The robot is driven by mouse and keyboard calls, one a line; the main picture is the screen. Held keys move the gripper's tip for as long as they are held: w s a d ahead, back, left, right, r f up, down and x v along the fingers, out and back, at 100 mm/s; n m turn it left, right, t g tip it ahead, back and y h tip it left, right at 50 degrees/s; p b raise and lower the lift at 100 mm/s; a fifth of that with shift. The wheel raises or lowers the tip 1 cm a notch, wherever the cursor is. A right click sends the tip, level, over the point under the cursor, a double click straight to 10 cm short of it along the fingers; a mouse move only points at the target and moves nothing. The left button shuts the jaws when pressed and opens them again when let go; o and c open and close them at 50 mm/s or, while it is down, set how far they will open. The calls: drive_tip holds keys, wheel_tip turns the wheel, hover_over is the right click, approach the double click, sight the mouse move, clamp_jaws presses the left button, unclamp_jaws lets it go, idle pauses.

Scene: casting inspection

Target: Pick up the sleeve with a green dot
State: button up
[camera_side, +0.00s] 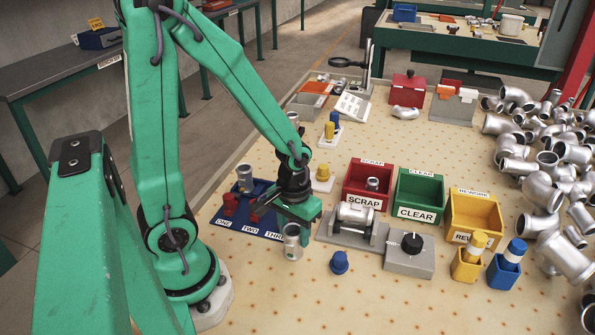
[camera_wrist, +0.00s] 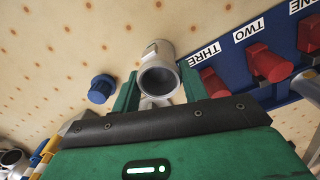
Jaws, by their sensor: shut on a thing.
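A grey metal sleeve (camera_side: 292,248) stands out below my gripper (camera_side: 292,224), at the front edge of the blue rack. In the wrist view the sleeve (camera_wrist: 157,54) sits between the two green fingers of my gripper (camera_wrist: 158,88), which is shut on it. Its open end faces the camera. I cannot make out a green dot on it. The blue rack (camera_side: 262,231) is marked ONE, TWO and THREE and has red pegs (camera_wrist: 268,63). Another grey sleeve (camera_side: 245,178) stands at the rack's back left.
Red SCRAP (camera_side: 363,203), green CLEAR (camera_side: 417,212) and yellow REWORK (camera_side: 473,237) bins stand to the right. A grey fixture (camera_side: 352,232) and a box with a black knob (camera_side: 409,262) are in front. A blue plug (camera_side: 339,263) lies near the sleeve. Pipe fittings (camera_side: 545,165) pile up far right.

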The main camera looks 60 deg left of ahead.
drive_tip(key=shift+r, duration=0.1)
drive_tip(key=shift+r, duration=1.7)
drive_tip(key=shift+d+r, duration=0.1)
drive_tip(key=shift+r, duration=0.3)
drive_tip(key=s+d+r, duration=0.5)
drive_tip(key=d+r, duration=0.1)
drive_tip(key=d, duration=0.4)
drive_tip(key=shift+s+r, duration=0.15)
drive_tip(key=shift+r, duration=0.15)
drive_tip(key=shift+d, duration=0.1)
